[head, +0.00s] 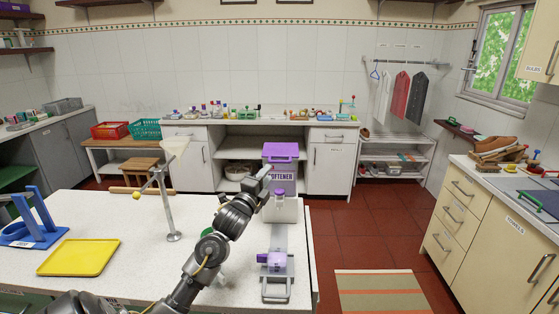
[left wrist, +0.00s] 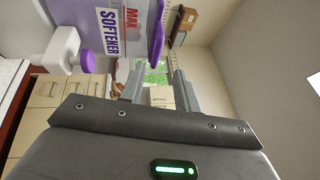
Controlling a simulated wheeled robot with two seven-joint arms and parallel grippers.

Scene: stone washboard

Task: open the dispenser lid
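The softener dispenser (head: 279,207) stands at the right end of the white table, with a purple lid (head: 281,150) that looks closed. My left gripper (head: 265,171) is in front of the dispenser's upper left part, just below the lid, and hides part of the label. In the left wrist view my left gripper (left wrist: 157,80) has its fingers apart with nothing held between them. The dispenser label (left wrist: 110,30) and a purple lid edge (left wrist: 155,30) lie to the upper left of the fingers. Whether a finger touches the dispenser cannot be told. My right gripper is not in view.
A metal stand (head: 168,205) rises left of my arm. A yellow tray (head: 78,257) and a blue rack (head: 34,222) are at the table's left. A grey platform with a purple piece (head: 271,259) sits before the dispenser.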

